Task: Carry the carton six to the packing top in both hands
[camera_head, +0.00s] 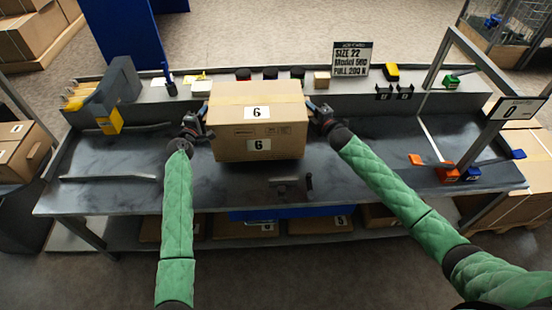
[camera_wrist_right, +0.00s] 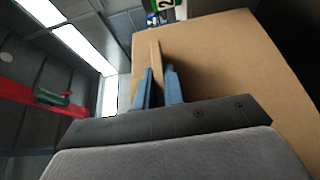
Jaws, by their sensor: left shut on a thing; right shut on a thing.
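The carton six (camera_head: 258,121) is a brown box with "6" labels on its top and front. In the head view it is upright over the middle of the dark bench top (camera_head: 345,185); I cannot tell whether it touches it. My left gripper (camera_head: 204,124) is shut at the carton's left side. My right gripper (camera_head: 315,113) is shut at its right side. In the right wrist view the blue fingers of my right gripper (camera_wrist_right: 158,88) close on a thin cardboard edge beside the carton's brown face (camera_wrist_right: 215,70). The left fingertips are partly hidden.
A grey and yellow device (camera_head: 110,100) stands at the bench's left. A sign (camera_head: 351,60) stands behind, and a metal frame (camera_head: 480,140) with a "0" plate at right. A small dark fixture (camera_head: 290,185) lies in front of the carton. More cartons (camera_head: 320,224) sit on the shelf below.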

